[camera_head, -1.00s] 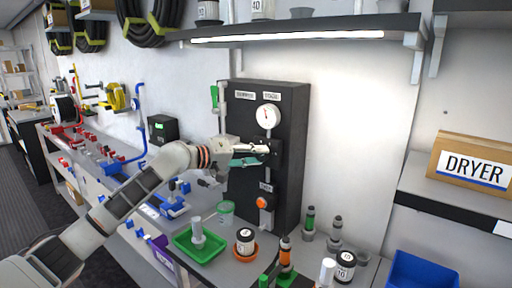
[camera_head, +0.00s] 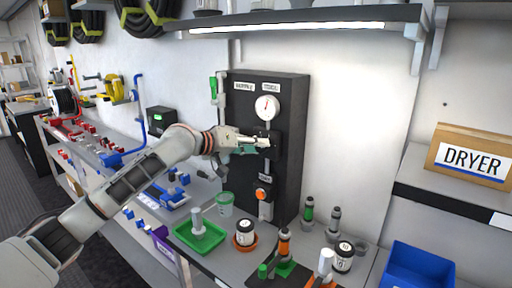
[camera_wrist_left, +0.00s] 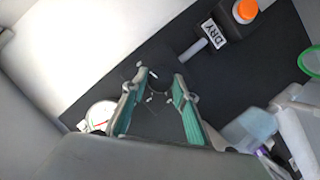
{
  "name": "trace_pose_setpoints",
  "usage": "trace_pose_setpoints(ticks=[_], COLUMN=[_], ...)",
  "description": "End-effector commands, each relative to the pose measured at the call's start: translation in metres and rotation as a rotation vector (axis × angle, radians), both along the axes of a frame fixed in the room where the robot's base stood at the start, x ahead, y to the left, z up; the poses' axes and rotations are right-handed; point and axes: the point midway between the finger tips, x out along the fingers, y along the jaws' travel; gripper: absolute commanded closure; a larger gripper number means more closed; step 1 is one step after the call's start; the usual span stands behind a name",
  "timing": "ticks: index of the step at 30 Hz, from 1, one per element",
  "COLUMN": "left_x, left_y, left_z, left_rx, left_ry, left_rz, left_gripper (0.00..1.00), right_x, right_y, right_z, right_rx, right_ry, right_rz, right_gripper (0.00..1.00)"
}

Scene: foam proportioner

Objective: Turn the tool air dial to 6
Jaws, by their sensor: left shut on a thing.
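The black panel (camera_head: 290,135) stands upright on the bench against the wall. The tool air dial (camera_wrist_left: 160,77) is a dark round knob with a small white mark, between my fingertips in the left wrist view. In the head view the fingers mostly hide it. My left gripper (camera_head: 266,143) reaches in from the left below the white gauge (camera_head: 267,107). Its teal-padded fingers (camera_wrist_left: 152,88) are shut on the dial from both sides. The numbers around the dial are too small to read. My right gripper is out of view.
An orange knob (camera_head: 262,194) sits lower on the panel, and a green-handled lever (camera_head: 214,88) is at its left edge. A green tray (camera_head: 200,237), a jar (camera_head: 244,232) and several nozzles stand on the bench below. A lit shelf (camera_head: 300,27) overhangs the panel.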

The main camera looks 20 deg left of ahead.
Motion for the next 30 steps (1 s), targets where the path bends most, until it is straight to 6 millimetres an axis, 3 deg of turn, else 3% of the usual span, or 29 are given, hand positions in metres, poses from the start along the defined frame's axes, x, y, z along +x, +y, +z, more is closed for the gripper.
trace_pose_setpoints(ticks=[4,5,6,20,30], left_x=[0.000,0.000,0.000,-0.006,-0.056], left_y=[0.000,0.000,0.000,0.006,0.041], left_z=[-0.002,-0.002,-0.002,0.002,0.020], left_rx=[0.003,0.003,0.003,0.000,0.004], left_ry=[0.002,0.002,0.001,0.000,-0.001], left_rz=[-0.001,-0.001,0.000,0.001,0.003], left_gripper=[0.93,0.64,0.55,0.55,0.55], right_x=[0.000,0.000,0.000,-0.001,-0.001], right_y=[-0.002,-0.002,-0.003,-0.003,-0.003], right_z=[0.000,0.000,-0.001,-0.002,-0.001], right_rx=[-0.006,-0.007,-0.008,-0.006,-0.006], right_ry=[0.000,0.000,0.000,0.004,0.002], right_rz=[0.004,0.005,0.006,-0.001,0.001], right_gripper=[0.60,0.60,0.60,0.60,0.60])
